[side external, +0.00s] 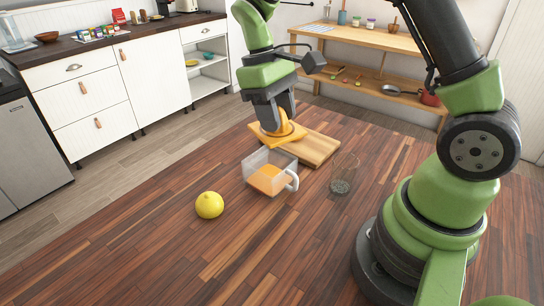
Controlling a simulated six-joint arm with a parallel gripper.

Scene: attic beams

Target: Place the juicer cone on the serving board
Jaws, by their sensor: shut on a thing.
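The juicer cone (282,136) is orange-yellow, with a wide flat rim and a raised middle. My gripper (274,117) points down and is shut on its raised middle. The serving board (318,149) is a light wooden rectangle lying on the dark wood table. The cone appears over the board's left end. I cannot tell whether its rim touches the board or hangs just above it. The cone hides that end of the board.
A clear square jug (257,175) with orange juice and a handle stands just in front of the cone and board. A drinking glass (343,173) stands right of it. A lemon (209,205) lies front left. The table's left front is clear.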

